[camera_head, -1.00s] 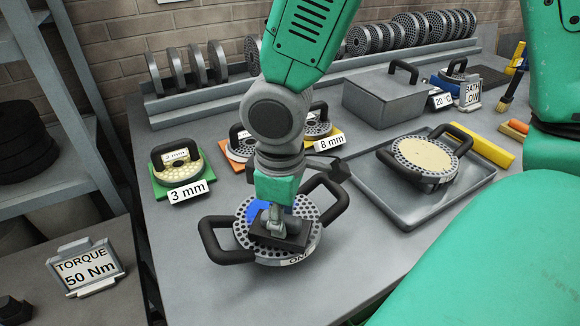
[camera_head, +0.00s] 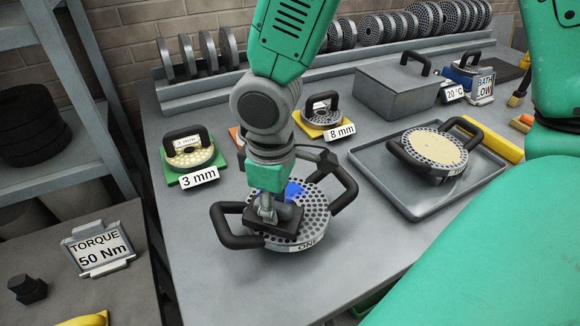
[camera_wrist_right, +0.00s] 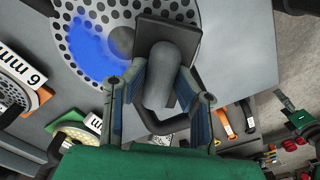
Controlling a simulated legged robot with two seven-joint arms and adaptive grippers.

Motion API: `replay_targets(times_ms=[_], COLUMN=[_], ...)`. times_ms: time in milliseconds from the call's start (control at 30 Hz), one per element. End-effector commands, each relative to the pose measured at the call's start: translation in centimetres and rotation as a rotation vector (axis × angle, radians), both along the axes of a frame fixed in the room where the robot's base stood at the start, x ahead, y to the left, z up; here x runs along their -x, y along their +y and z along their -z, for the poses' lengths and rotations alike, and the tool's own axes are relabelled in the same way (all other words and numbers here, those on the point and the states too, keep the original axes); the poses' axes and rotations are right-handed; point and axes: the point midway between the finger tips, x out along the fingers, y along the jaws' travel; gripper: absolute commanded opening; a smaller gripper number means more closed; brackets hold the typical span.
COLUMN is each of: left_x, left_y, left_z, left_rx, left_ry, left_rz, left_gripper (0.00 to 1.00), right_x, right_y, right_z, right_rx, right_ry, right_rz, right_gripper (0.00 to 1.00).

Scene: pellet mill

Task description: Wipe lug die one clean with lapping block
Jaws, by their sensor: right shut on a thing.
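Lug die one (camera_head: 318,206) is a perforated grey disc with two black handles and a label reading ONE. It lies on the grey bench. A blue patch (camera_head: 292,188) covers part of its top face, and it also shows in the right wrist view (camera_wrist_right: 88,45). The dark lapping block (camera_head: 275,221) rests on the die's top face, toward the near left part. My right gripper (camera_head: 268,208) is shut on the block's upright grip, which shows between the fingers in the right wrist view (camera_wrist_right: 168,75). My left gripper is not in view.
A grey tray (camera_head: 400,203) at right holds another lug die (camera_head: 432,152). Die plates on a green mat (camera_head: 185,180) and a yellow mat (camera_head: 312,130) stand behind. A lidded grey box (camera_head: 395,92) stands further back. The bench in front of die one is clear.

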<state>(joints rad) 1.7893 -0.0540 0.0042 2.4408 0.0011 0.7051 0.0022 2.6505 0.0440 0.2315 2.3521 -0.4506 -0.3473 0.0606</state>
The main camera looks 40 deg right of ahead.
Motion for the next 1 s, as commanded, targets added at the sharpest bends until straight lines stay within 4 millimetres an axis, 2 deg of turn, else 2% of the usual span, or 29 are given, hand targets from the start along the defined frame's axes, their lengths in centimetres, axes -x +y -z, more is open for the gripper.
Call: replay_targets(times_ms=[233,700,1000], left_x=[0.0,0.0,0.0], left_y=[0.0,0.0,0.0], left_z=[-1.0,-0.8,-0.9], left_rx=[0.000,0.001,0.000], left_ry=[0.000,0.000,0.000], left_rz=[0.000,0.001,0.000], left_gripper=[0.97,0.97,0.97], right_x=[-2.0,-2.1,-2.2], right_y=[1.2,2.1,1.7], right_z=[0.0,0.0,0.0], right_rx=[-0.007,0.001,-0.004], right_ry=[0.000,-0.002,-0.002], right_rz=[0.001,0.001,0.001], right_gripper=[0.00,0.00,0.00])
